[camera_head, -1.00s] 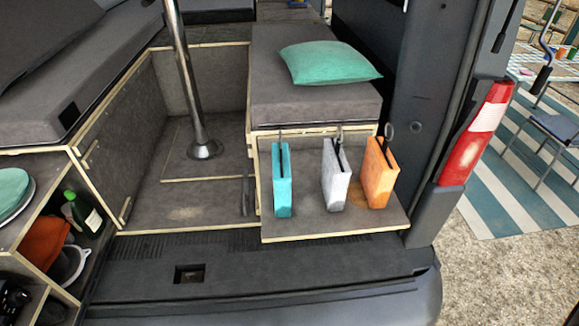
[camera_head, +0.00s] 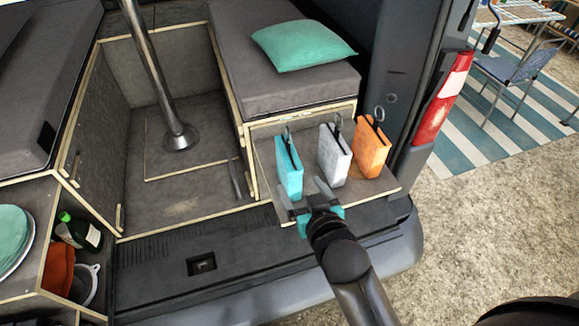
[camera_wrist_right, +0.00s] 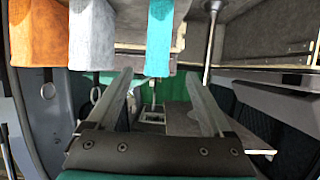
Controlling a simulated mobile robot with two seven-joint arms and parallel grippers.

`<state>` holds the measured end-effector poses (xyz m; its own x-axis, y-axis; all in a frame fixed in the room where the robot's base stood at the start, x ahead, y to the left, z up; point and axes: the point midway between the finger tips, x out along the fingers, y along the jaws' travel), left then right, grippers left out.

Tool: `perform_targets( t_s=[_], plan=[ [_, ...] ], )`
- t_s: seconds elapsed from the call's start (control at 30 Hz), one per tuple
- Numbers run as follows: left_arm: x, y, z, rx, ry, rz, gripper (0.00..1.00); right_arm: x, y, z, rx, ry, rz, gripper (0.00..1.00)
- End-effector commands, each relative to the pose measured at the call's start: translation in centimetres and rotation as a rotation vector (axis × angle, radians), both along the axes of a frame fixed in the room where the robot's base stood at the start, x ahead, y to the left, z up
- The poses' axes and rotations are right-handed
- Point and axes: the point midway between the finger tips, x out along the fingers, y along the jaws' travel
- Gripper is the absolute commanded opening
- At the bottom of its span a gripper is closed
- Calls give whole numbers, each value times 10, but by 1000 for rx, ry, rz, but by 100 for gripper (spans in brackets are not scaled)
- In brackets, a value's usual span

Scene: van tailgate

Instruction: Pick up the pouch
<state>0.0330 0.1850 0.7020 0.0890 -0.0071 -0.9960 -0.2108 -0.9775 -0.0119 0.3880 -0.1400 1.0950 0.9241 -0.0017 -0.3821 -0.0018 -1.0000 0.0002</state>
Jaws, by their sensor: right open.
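Three upright pouches stand in a row on the fold-out shelf (camera_head: 362,194): a teal pouch (camera_head: 290,170), a grey pouch (camera_head: 334,158) and an orange pouch (camera_head: 371,148). Each has a dark strap and a ring at the top. My right gripper (camera_head: 302,195) is open and empty, just in front of the teal pouch's lower end. In the right wrist view the scene is upside down; the teal pouch (camera_wrist_right: 160,40) lies beyond and between the spread fingers (camera_wrist_right: 159,80), with the grey (camera_wrist_right: 93,35) and orange (camera_wrist_right: 40,35) pouches to the left. My left gripper is not in view.
A bench with a green cushion (camera_head: 303,50) is behind the shelf. A metal post (camera_head: 160,90) stands on the van floor to the left. The red tail light (camera_head: 440,105) and van side are close on the right. A cubby with a bottle (camera_head: 80,230) is at left.

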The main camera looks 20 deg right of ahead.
Motion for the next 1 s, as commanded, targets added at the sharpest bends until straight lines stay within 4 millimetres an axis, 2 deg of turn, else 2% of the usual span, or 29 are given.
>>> perform_targets(
  t_s=[0.1, 0.4, 0.73, 1.0],
  plan=[
    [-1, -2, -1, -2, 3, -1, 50, 20, 0, -7, -1, -3, 0, 85],
    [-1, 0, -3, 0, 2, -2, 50, 59, -1, -25, 0, 0, 0, 85],
    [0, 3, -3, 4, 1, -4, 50, 74, -2, -33, -1, 1, 0, 85],
    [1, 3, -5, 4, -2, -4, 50, 101, -6, -49, -1, -1, 1, 85]
  ],
)
